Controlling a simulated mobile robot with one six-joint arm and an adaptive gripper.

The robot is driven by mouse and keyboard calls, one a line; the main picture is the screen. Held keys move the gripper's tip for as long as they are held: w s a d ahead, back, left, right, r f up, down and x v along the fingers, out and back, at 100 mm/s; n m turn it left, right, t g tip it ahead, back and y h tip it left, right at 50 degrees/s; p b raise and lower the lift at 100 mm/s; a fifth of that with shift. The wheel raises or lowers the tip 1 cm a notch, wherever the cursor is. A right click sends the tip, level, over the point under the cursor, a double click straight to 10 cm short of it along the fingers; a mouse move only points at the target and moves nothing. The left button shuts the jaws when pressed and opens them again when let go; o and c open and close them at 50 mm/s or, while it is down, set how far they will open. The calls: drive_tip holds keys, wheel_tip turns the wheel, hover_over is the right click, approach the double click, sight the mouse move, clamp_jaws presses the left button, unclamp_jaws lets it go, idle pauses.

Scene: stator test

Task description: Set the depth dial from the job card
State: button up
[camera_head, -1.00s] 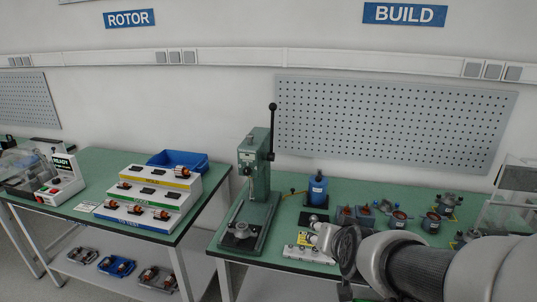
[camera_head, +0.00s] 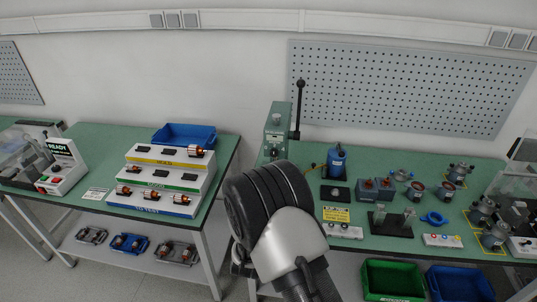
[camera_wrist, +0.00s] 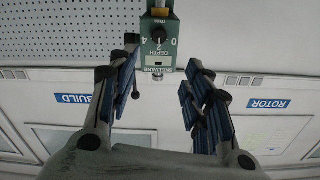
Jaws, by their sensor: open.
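The green press (camera_head: 277,122) stands at the left end of the right-hand bench, its lower part hidden behind my arm. The wrist view, upside down, shows the round black depth dial (camera_wrist: 159,33) on the press head (camera_wrist: 160,52), with the word DEPTH and the numbers 0, 2 and 4 around it. Its pointer is too small to read. My gripper (camera_wrist: 163,75) is open and empty, its fingers apart with the dial showing between and beyond them. A yellow card (camera_head: 336,215) with dark print lies on the bench right of my arm; its text is unreadable.
The press's lever (camera_head: 299,100) rises at its right. A blue bottle (camera_head: 337,160), several motor parts and a dark stand (camera_head: 392,226) crowd the right bench. A stepped rack (camera_head: 165,180) stands on the left bench. Green (camera_head: 393,280) and blue (camera_head: 458,283) bins are below.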

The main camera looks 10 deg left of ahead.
sight(274, 154)
drive_tip(key=w, duration=0.5)
drive_tip(key=w+b, duration=0.1)
drive_tip(key=w, duration=1)
drive_tip(key=shift+w+d, duration=0.1)
drive_tip(key=shift+d, duration=0.25)
drive_tip(key=c, duration=1.1)
drive_tip(key=shift+o, duration=0.2)
